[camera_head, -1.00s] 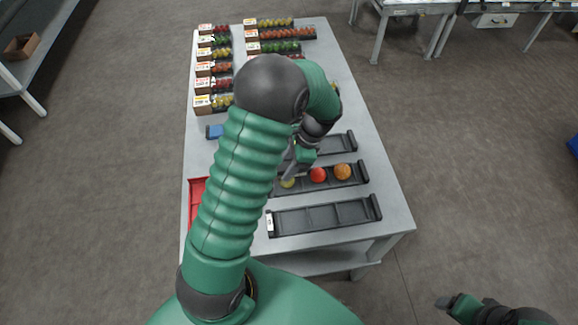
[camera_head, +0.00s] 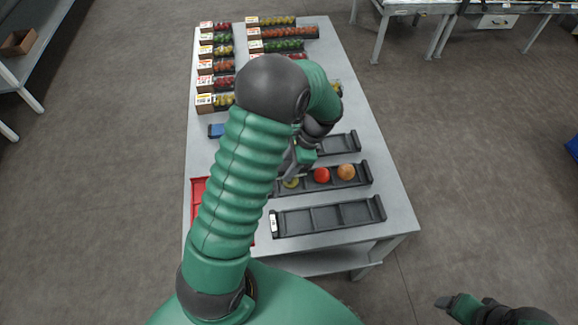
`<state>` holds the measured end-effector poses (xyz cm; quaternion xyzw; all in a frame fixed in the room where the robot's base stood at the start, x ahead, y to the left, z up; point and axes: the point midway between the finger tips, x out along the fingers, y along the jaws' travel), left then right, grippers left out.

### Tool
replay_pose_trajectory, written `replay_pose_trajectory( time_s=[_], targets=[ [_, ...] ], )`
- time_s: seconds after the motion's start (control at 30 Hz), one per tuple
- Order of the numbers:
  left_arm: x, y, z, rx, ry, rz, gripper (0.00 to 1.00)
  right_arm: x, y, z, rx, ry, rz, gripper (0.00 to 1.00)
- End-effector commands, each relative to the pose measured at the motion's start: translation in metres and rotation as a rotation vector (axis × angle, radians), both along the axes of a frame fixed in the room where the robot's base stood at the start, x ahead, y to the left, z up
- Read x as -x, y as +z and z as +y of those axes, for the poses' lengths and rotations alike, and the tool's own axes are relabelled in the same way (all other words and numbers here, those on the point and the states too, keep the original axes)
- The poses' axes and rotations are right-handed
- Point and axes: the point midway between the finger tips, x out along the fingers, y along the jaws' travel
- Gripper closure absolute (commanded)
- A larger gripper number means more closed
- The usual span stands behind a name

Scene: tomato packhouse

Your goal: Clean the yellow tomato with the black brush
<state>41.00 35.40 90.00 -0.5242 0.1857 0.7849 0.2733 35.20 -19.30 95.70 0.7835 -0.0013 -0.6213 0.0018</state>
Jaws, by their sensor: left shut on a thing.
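The yellow tomato (camera_head: 291,183) lies in the left compartment of the middle black tray (camera_head: 364,178). My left gripper (camera_head: 288,173) is directly above the tomato, pointing down at it. It is shut on a thin dark thing that looks like the black brush; my arm hides most of it. I cannot tell whether the brush touches the tomato. My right gripper (camera_head: 445,302) is low at the bottom right, off the table, and too small to tell open from shut.
A red tomato (camera_head: 322,175) and an orange one (camera_head: 346,172) share the tray. An empty black tray (camera_head: 328,216) is in front, another (camera_head: 340,143) behind. A red tray (camera_head: 198,190) and a blue item (camera_head: 216,130) are at left. Boxed tomatoes (camera_head: 285,32) fill the back.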

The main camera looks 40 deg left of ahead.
Motion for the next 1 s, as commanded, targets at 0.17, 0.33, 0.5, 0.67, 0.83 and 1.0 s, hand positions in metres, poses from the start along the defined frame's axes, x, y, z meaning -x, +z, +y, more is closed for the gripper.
replay_pose_trajectory(
  time_s=[0.17, 0.33, 0.5, 0.67, 0.83, 1.0],
  targets=[
    [0.000, -0.002, -0.001, -0.001, 0.000, -0.001, 0.96, 0.000, -0.001, 0.000, 0.000, 0.000, 0.000, 0.25],
    [0.000, -0.004, -0.001, -0.001, 0.000, -0.001, 0.96, 0.000, -0.002, 0.000, 0.000, 0.000, 0.000, 0.25],
    [0.000, -0.007, 0.000, 0.000, 0.000, 0.000, 0.96, 0.000, -0.003, 0.000, 0.000, 0.000, 0.000, 0.25],
    [0.000, -0.009, 0.000, 0.000, -0.001, 0.000, 0.96, 0.000, -0.003, 0.000, 0.000, 0.000, 0.000, 0.25],
    [0.000, -0.011, 0.000, 0.000, -0.001, 0.000, 0.96, 0.000, -0.004, 0.000, 0.000, 0.000, 0.000, 0.25],
    [0.000, -0.013, 0.000, 0.000, -0.001, 0.001, 0.96, 0.000, -0.005, 0.000, 0.000, 0.000, 0.000, 0.25]
  ],
)
